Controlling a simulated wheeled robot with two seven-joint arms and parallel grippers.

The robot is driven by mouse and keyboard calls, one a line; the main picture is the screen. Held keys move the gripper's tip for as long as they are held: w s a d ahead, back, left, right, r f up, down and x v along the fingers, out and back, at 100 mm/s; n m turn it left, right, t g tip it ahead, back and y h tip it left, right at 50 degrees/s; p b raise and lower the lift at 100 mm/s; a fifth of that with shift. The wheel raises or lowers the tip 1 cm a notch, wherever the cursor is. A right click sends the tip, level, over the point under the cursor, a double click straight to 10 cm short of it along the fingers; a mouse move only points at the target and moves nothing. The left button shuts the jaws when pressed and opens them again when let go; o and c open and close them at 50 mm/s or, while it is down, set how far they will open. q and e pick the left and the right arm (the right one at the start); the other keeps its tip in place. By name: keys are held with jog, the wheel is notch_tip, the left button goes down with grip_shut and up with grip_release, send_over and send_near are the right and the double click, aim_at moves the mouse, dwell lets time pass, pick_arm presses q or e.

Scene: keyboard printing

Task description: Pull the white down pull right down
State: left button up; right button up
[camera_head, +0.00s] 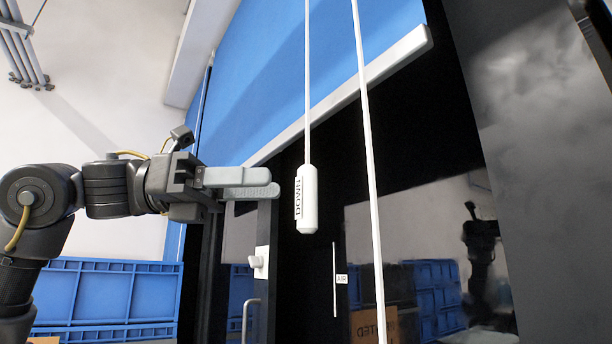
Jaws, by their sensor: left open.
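The white down pull (306,199) hangs on a white cord near the middle of the view, with "DOWN" lettered along its side. My left gripper (272,184) comes in from the left, its two grey fingers pointing right toward the pull. The fingertips look a little to the left of the pull. The jaws are open, though the fingers overlap in this view and the gap is hard to see. Nothing shows between them. I cannot tell how far apart in depth the fingers and the pull are. My right gripper is not in view.
A second white cord (367,140) runs down to the right of the pull. A blue blind (300,60) with a white bottom bar (395,57) hangs behind, above a dark glass front with a reflection. Blue crates (105,292) stand at the lower left.

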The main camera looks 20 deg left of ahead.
aim_at(307, 233)
pick_arm(q)
jog(key=d+p, duration=0.1)
jog(key=d, duration=0.2)
jog(key=w+d+p, duration=0.1)
jog(key=d, duration=0.2)
jog(key=shift+w+d, duration=0.15)
jog(key=shift+d, duration=0.15)
grip_shut()
